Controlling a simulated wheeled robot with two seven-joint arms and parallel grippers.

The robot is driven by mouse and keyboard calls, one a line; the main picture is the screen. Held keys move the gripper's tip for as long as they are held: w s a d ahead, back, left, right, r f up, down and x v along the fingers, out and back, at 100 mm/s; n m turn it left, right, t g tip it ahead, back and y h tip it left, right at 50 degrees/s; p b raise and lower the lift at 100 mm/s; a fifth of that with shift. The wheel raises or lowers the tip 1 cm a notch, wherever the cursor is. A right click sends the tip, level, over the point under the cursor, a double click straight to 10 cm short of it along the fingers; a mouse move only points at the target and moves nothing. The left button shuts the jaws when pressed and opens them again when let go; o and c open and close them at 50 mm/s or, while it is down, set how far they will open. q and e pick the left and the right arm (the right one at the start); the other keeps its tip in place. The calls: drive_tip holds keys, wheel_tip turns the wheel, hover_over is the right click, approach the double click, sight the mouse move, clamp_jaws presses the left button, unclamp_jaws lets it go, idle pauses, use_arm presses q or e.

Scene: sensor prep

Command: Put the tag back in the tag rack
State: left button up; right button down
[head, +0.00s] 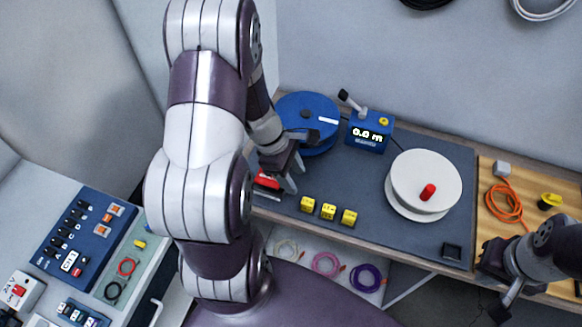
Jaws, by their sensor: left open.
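Three small yellow blocks with dark markings, which may be tags, stand in a row along the front of the grey mat: a left one (307,204), a middle one (328,211) and a right one (348,217). My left gripper (287,181) is open, pointing down just left of this row. A red object (267,180) lies beside its fingers, partly hidden by my arm. I cannot tell which thing is the tag rack. My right gripper (500,275) is at the lower right by the bench's wooden end; its fingers are unclear.
A blue reel (309,112), a blue meter (369,132) reading 0.0 m and a white spool (426,176) stand on the mat (385,235). A small black tray (452,252) sits at its front right. An orange cable (505,203) lies further right. Coiled wires (366,278) lie below.

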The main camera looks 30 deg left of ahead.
use_arm(q)
drive_tip(key=s+d+r+m+y, duration=0.1)
drive_tip(key=d+r+m+y, duration=0.1)
drive_tip(key=m, duration=0.8)
drive_tip(key=s+d+r+m+y, duration=0.2)
drive_tip(key=d+r+m, duration=0.2)
drive_tip(key=m, duration=0.7)
wheel_tip(320, 180, up, 3)
drive_tip(key=shift+s+d+f, duration=0.2)
drive_tip(key=shift+d, duration=0.1)
